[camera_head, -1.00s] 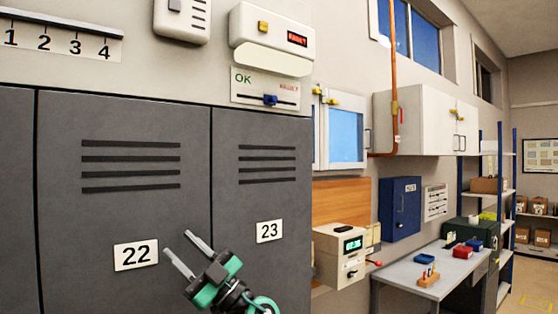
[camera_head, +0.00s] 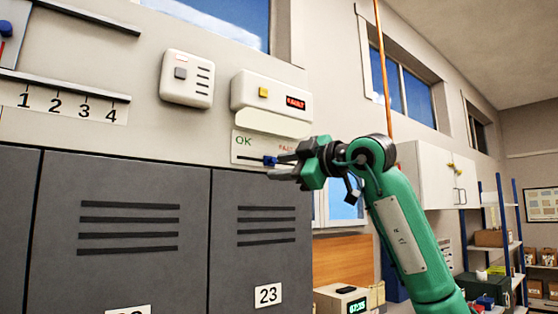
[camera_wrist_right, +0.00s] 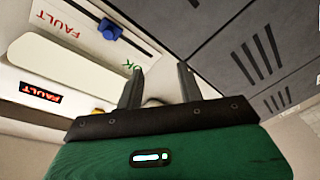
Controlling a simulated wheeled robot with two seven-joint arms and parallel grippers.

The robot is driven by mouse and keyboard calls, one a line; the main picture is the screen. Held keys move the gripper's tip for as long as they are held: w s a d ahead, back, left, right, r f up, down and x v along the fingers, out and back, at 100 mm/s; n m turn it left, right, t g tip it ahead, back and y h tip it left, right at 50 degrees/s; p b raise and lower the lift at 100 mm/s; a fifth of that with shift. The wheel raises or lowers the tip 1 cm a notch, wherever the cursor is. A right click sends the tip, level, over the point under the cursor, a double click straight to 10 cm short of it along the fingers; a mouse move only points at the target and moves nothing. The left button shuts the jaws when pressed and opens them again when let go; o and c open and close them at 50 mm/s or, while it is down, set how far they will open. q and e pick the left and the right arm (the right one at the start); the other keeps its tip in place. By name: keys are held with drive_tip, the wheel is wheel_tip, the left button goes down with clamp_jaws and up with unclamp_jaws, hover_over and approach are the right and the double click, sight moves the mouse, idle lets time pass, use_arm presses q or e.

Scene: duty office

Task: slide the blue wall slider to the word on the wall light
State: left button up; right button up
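The blue wall slider (camera_head: 270,160) sits near the middle of its track on a white panel (camera_head: 245,156). Green OK is printed at the panel's left end and red FAULT at its right, partly hidden by my right arm. The wall light (camera_head: 296,102) above reads FAULT in red; it also shows in the right wrist view (camera_wrist_right: 40,92). My right gripper (camera_head: 275,167) is raised beside the panel, fingers open and empty. In the right wrist view the slider (camera_wrist_right: 110,29) lies beyond the fingertips, left of the left finger, not between the fingers. My left gripper is not in view.
Grey lockers (camera_head: 125,240) stand below the panel. A white switch box (camera_head: 187,79) and a numbered strip (camera_head: 65,100) are on the wall to the left. A white cabinet (camera_head: 437,175) and shelves (camera_head: 500,225) are at right.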

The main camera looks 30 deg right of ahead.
drive_tip(key=s+d+r+m+h, duration=0.3)
drive_tip(key=s+d+r+m, duration=0.1)
drive_tip(key=d, duration=0.2)
drive_tip(key=p, duration=0.7)
approach(275, 160)
drive_tip(key=shift+t+h, duration=0.3)
drive_tip(key=shift+h, duration=0.1)
drive_tip(key=w, duration=0.5)
drive_tip(key=w+a, duration=0.1)
drive_tip(key=w, duration=0.1)
drive_tip(key=shift+w, duration=0.15)
drive_tip(key=shift+w+f+p, duration=0.15)
drive_tip(key=shift+w+p, duration=0.15)
drive_tip(key=shift+w, duration=0.2)
clamp_jaws()
